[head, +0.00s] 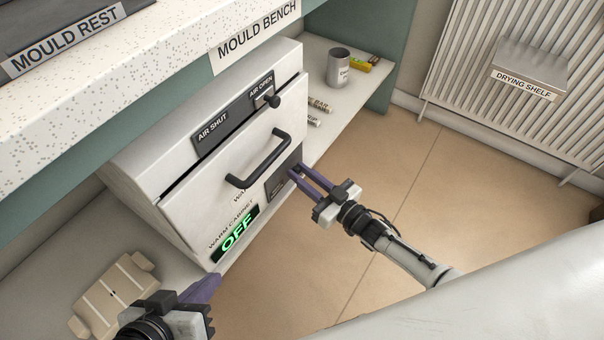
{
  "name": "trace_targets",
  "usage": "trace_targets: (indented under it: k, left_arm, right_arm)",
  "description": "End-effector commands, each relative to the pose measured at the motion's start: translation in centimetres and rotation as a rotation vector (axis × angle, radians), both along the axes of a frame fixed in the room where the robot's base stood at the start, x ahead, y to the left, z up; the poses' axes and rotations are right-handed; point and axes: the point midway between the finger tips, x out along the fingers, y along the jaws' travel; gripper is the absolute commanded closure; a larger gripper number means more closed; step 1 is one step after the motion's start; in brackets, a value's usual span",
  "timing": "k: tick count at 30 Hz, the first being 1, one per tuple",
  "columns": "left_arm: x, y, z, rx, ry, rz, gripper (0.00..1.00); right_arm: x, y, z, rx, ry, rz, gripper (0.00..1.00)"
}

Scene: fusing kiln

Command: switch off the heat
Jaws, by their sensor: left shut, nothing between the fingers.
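The warm cabinet (175,205) is a pale box under the bench with a dark bar handle (258,160) on its front. Its display (237,233) reads OFF in lit green letters. A dark panel (281,184) sits on the front at the lower right, partly hidden; I cannot make out its control. My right gripper (298,170) has its two purple fingers slightly apart, with their tips at this panel; whether they touch it is unclear. My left gripper (216,279) is shut and empty, low in the picture in front of the cabinet.
A slider knob (272,101) stands at the AIR OPEN end of its plate (225,122). A cream mould (113,296) lies at lower left. The drying shelf (530,68) is at upper right. The floor is clear.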

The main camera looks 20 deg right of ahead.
Motion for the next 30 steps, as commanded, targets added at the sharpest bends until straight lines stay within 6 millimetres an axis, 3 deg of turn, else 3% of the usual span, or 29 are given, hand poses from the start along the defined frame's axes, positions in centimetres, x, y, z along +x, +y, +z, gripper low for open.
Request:
trace_targets:
  k: [7, 16, 23, 24, 26, 30]
  left_arm:
    - [0.0, -0.2, -0.8, -0.015, -0.002, 0.000, 1.00]
    - [0.6, -1.3, 1.9, -0.090, -0.070, -0.001, 1.00]
    - [0.5, -1.4, 2.1, -0.093, -0.072, -0.001, 1.00]
    - [0.5, -1.4, 2.1, -0.093, -0.072, -0.002, 1.00]
    - [0.5, -1.4, 2.0, -0.093, -0.070, -0.001, 1.00]
    - [0.5, -1.4, 1.8, -0.091, -0.067, -0.001, 1.00]
  right_arm:
    - [-0.3, 0.3, -0.7, -0.064, -0.051, 0.000, 1.00]
    - [-0.6, 0.7, -0.9, -0.214, -0.167, -0.001, 1.00]
    - [-0.6, 0.7, -0.9, -0.215, -0.166, 0.000, 1.00]
    - [-0.6, 0.7, -0.9, -0.215, -0.165, 0.000, 0.73]
    - [-0.6, 0.7, -0.9, -0.215, -0.165, 0.000, 0.63]
    - [-0.6, 0.7, -0.9, -0.214, -0.166, 0.000, 0.62]
